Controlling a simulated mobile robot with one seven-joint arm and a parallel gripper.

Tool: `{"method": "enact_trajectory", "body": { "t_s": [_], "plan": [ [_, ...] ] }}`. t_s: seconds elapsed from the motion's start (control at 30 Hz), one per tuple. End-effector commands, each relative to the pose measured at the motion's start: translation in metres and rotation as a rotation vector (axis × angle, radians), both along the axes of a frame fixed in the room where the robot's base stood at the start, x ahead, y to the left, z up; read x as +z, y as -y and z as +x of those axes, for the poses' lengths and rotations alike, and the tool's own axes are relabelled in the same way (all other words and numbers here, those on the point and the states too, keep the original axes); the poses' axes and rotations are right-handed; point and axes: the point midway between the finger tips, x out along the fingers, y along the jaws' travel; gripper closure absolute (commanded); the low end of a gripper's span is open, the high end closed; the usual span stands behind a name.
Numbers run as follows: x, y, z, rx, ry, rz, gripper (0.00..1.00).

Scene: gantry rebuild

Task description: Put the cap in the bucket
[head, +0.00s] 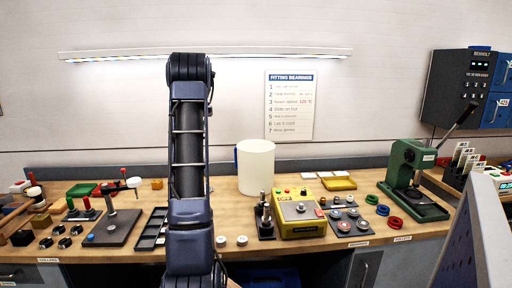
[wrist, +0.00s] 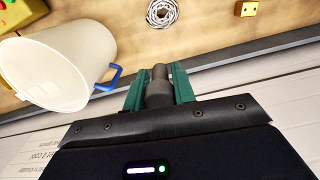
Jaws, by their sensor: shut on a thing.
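The white bucket (head: 256,168) stands upright on the bench, just right of my arm in the head view. In the wrist view the bucket (wrist: 62,65) is at the left, with its blue handle (wrist: 108,78) towards my gripper. My gripper (wrist: 159,90) has green fingers shut on a dark grey, stepped round piece, apparently the cap (wrist: 158,91). The piece is held beside the bucket in this view, not over its mouth. My gripper cannot be made out in the head view, where my arm blocks the line of sight.
A yellow control box (head: 299,212) stands right of the bucket, with a green press (head: 410,178) farther right. A black tray (head: 152,229) and a grey plate (head: 110,228) are at the left.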

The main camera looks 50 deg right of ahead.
Motion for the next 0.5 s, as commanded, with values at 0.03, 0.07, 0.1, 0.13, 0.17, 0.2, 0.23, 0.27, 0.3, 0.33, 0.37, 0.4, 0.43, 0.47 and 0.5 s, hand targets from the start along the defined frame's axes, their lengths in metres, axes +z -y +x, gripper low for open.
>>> {"method": "enact_trajectory", "body": {
  "t_s": [0.03, 0.07, 0.1, 0.13, 0.17, 0.2, 0.23, 0.27, 0.3, 0.33, 0.37, 0.4, 0.43, 0.47, 0.5],
  "plan": [
    [0.000, 0.013, -0.010, 0.043, 0.000, 0.000, 0.96],
    [0.000, 0.019, -0.015, 0.076, 0.000, 0.000, 0.96],
    [0.000, 0.028, -0.023, 0.118, 0.000, 0.000, 0.96],
    [0.000, 0.034, -0.028, 0.151, 0.000, 0.000, 0.96],
    [0.000, 0.040, -0.034, 0.182, 0.000, 0.000, 0.96],
    [0.000, 0.049, -0.042, 0.224, 0.000, 0.000, 0.96],
    [0.000, 0.054, -0.047, 0.256, 0.000, 0.000, 0.96],
    [0.000, 0.061, -0.053, 0.288, 0.000, 0.000, 0.96],
    [0.000, 0.069, -0.061, 0.331, 0.000, 0.000, 0.96],
    [0.000, 0.074, -0.067, 0.363, 0.000, 0.000, 0.96],
    [0.000, 0.081, -0.073, 0.393, 0.000, 0.000, 0.96],
    [0.000, 0.088, -0.081, 0.437, 0.000, 0.000, 0.96],
    [0.000, 0.094, -0.087, 0.468, 0.000, 0.000, 0.96],
    [0.000, 0.100, -0.094, 0.500, 0.000, 0.000, 0.96],
    [0.000, 0.107, -0.102, 0.543, 0.000, 0.000, 0.96]
  ]
}}
